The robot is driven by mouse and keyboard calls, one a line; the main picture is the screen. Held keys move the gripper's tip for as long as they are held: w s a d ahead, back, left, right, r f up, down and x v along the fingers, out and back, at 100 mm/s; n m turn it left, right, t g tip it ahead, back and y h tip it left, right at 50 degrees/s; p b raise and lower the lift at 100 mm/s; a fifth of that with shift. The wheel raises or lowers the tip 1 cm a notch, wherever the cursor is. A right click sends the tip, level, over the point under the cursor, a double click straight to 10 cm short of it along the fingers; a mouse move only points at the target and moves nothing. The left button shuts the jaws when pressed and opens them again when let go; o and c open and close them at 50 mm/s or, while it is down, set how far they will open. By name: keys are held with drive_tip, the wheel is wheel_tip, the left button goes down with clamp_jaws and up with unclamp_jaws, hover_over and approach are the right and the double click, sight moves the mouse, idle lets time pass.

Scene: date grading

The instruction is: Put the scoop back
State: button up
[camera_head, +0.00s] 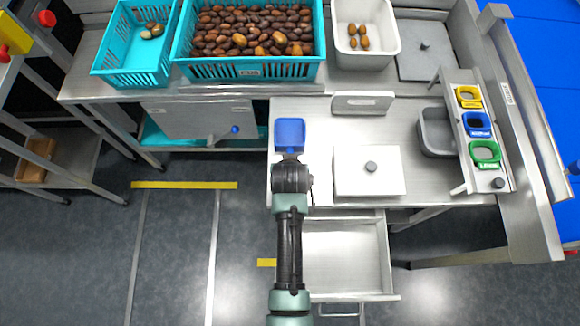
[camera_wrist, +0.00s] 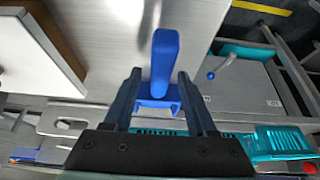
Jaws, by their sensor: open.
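A blue scoop (camera_head: 290,133) is at the left side of the steel table (camera_head: 320,125). In the wrist view the blue scoop (camera_wrist: 164,62) shows a long rounded part and a wider bracket-like end, between and ahead of my fingers. My gripper (camera_wrist: 159,76) is open, with one finger on each side of the blue piece. I see a gap to the fingers and cannot tell any contact. In the head view my gripper (camera_head: 291,160) is just below the scoop, mostly hidden by my wrist.
A white lidded box (camera_head: 350,185) stands right of my gripper, with a slotted upright plate (camera_head: 345,101) behind. An open drawer (camera_head: 345,260) juts out in front. A grey bin (camera_head: 428,140) and a rack (camera_head: 467,128) with yellow, blue and green rings stand right. A teal date crate (camera_head: 215,72) is behind.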

drive_tip(key=p+v, duration=0.1)
drive_tip(key=v, duration=1)
drive_tip(key=shift+s+r, duration=0.1)
drive_tip(key=shift+s, duration=0.05)
drive_tip(key=w+r+t, duration=0.4)
drive_tip(key=w+r, duration=0.1)
drive_tip(key=r, duration=0.6)
drive_tip(key=w+r+t, duration=0.3)
drive_tip(key=w+r, duration=0.2)
drive_tip(key=r, duration=0.7)
drive_tip(key=w+r+t, duration=0.4)
drive_tip(key=w+r, duration=0.1)
drive_tip(key=r, duration=0.6)
drive_tip(key=s+r+t, duration=0.3)
drive_tip(key=s+r, duration=0.1)
drive_tip(key=r, duration=0.7)
drive_tip(key=s+r+t, duration=0.4)
drive_tip(key=s+r, duration=0.1)
drive_tip(key=r, duration=0.6)
drive_tip(key=s+r+t, duration=0.4)
drive_tip(key=s+r, duration=0.1)
drive_tip(key=r, duration=0.6)
drive_tip(key=shift+f, duration=0.1)
